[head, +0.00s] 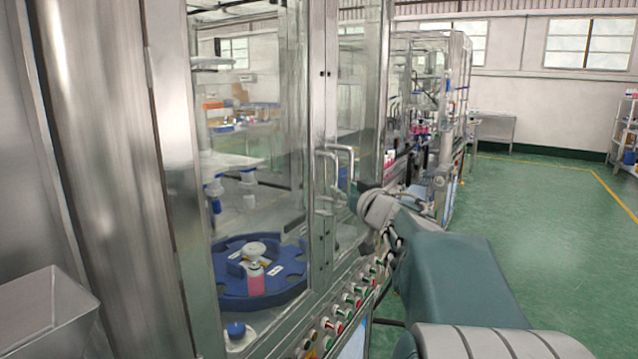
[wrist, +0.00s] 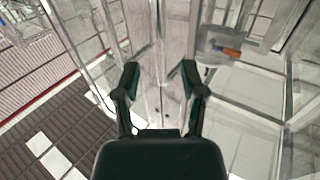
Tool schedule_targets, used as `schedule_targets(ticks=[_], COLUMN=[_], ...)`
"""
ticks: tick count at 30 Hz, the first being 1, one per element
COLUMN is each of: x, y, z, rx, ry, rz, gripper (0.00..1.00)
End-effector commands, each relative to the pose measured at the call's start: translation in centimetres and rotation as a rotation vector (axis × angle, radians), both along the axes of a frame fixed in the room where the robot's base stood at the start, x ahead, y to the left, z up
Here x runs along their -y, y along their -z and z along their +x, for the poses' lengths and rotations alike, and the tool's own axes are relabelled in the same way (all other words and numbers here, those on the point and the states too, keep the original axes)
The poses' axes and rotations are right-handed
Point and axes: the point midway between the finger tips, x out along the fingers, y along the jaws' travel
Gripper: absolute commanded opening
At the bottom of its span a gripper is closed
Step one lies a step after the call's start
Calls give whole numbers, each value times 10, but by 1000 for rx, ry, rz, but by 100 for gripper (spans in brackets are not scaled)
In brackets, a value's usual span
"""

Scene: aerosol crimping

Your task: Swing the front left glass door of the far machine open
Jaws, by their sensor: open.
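A glass-walled machine with steel frames fills the left and middle of the head view. Its left glass door (head: 250,125) looks closed and carries an upright bar handle (head: 320,180). A second bar handle (head: 350,165) stands just right of it, on the adjoining door. My gripper (head: 360,198) is just right of the handles, apart from the left one as far as I can see; its fingertips are hard to make out there. In the wrist view my gripper (wrist: 160,67) is open, with nothing clear between its fingers and a steel frame post beyond.
Inside the machine is a blue rotary table (head: 285,285) with a pink-filled bottle (head: 256,280). Red and green buttons (head: 350,300) line the front below the doors. Another glass machine (head: 430,100) stands beyond. A steel hopper (head: 50,310) is at near left. Green floor (head: 540,220) is clear at right.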

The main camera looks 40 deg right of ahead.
Motion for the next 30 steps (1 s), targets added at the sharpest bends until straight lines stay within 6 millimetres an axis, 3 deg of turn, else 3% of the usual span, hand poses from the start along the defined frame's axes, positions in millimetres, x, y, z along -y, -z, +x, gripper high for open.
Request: schedule_targets(ticks=[3,9,20,21,24,30], x=[4,9,10,10,10,10], y=[1,0,0,0,0,0], z=[23,46,52,52,51,52], rx=[0,1,1,1,1,1], ry=[-3,-2,0,0,0,0], rz=[1,0,1,1,1,1], gripper=[54,54,54,36,0,0])
